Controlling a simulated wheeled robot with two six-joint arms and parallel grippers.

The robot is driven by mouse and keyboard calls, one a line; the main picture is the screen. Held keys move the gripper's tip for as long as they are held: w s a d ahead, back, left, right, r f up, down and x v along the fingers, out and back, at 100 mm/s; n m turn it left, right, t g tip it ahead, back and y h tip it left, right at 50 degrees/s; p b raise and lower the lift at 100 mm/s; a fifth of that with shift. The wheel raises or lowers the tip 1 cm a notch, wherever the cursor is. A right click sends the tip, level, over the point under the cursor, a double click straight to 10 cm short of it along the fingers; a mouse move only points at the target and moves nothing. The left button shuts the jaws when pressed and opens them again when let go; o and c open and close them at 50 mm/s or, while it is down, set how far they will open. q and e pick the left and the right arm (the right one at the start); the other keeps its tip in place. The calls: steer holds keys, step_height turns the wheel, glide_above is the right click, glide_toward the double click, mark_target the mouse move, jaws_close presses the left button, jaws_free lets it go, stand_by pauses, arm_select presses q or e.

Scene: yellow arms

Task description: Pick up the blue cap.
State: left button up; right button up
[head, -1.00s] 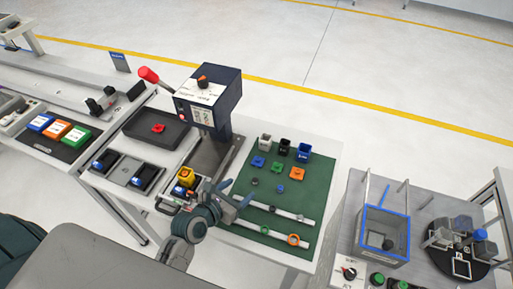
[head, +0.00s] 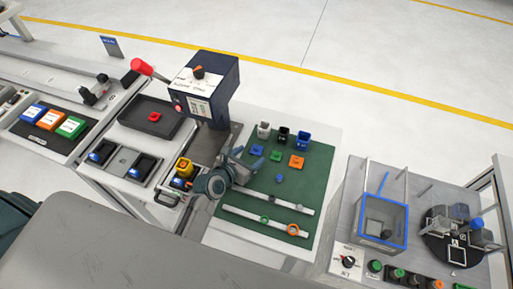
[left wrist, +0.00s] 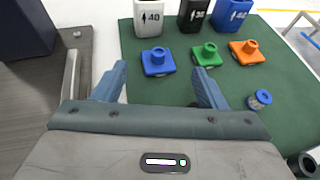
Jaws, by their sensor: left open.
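The blue cap (head: 257,150) is a square piece with a round knob, lying on the green mat (head: 310,190). In the left wrist view the blue cap (left wrist: 157,62) is just beyond my left fingertips, roughly centred between them. My left gripper (head: 248,168) is open and empty over the mat's left part, near the cap. Its two blue-grey fingers also show in the left wrist view (left wrist: 160,85). A green cap (left wrist: 206,54) and an orange cap (left wrist: 248,50) lie to the right of the blue one. My right gripper is not in view.
White, black and blue bins (head: 303,140) stand behind the caps. A small blue-topped round part (left wrist: 259,99) lies to the right. A dark blue press (head: 207,88) stands at left. White rails (head: 268,219) with rings cross the mat's front.

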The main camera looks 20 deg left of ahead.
mark_target(255, 150)
arm_select(q)
steer(key=shift+x, duration=1.2)
steer(key=shift+w+f, duration=0.1)
steer(key=shift+w, duration=0.25)
steer(key=shift+s, duration=0.1)
steer(key=c, duration=1.2)
steer(key=shift+o, duration=0.2)
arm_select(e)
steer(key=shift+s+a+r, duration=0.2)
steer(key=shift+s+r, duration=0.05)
